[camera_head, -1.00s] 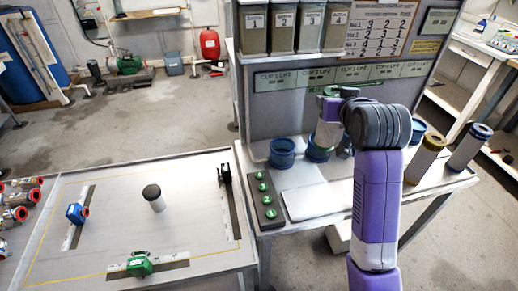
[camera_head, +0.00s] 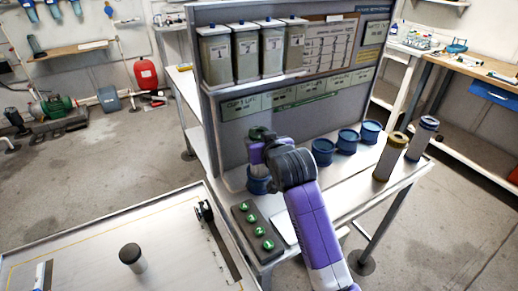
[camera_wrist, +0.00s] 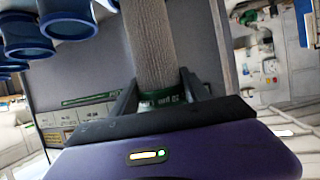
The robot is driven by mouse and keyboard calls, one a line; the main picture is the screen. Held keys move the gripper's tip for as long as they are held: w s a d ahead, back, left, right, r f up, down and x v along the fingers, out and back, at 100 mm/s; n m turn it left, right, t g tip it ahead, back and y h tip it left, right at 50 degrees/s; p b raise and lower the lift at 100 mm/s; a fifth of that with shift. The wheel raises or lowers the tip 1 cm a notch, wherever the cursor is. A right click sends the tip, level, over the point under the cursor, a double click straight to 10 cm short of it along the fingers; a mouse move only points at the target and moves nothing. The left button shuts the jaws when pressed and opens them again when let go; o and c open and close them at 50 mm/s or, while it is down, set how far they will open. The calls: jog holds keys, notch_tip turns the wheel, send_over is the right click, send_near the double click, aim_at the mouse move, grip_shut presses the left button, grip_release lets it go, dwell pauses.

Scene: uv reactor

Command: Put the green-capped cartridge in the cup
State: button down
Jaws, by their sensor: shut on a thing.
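My gripper (camera_wrist: 158,98) is shut on the cartridge (camera_wrist: 155,45) at its green cap (camera_wrist: 160,98); the body is grey and textured. In the head view the green cap (camera_head: 262,132) shows at my gripper, and the cartridge's lower body is partly hidden by my arm. The leftmost blue cup (camera_head: 258,184) stands on the bench beneath it, partly covered by my arm. The cartridge appears above this cup; I cannot tell whether its end touches or enters it. Three more blue cups (camera_head: 322,152) stand to the right.
A button panel (camera_head: 257,230) with green buttons lies in front of the leftmost cup. A yellow-ringed cartridge (camera_head: 390,158) and a blue-ringed one (camera_head: 421,140) stand at the bench's right end. The back panel (camera_head: 235,140) rises behind the cups. A dark-capped cartridge (camera_head: 132,257) stands on the left table.

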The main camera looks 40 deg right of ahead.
jog(key=shift+f, duration=1.3)
jog(key=shift+f, duration=0.2)
jog(key=c, duration=0.5)
grip_release()
jog(key=shift+r, duration=0.1)
jog(key=v, duration=1.2)
jog(key=shift+s+b, duration=0.1)
jog(key=shift+b, duration=0.3)
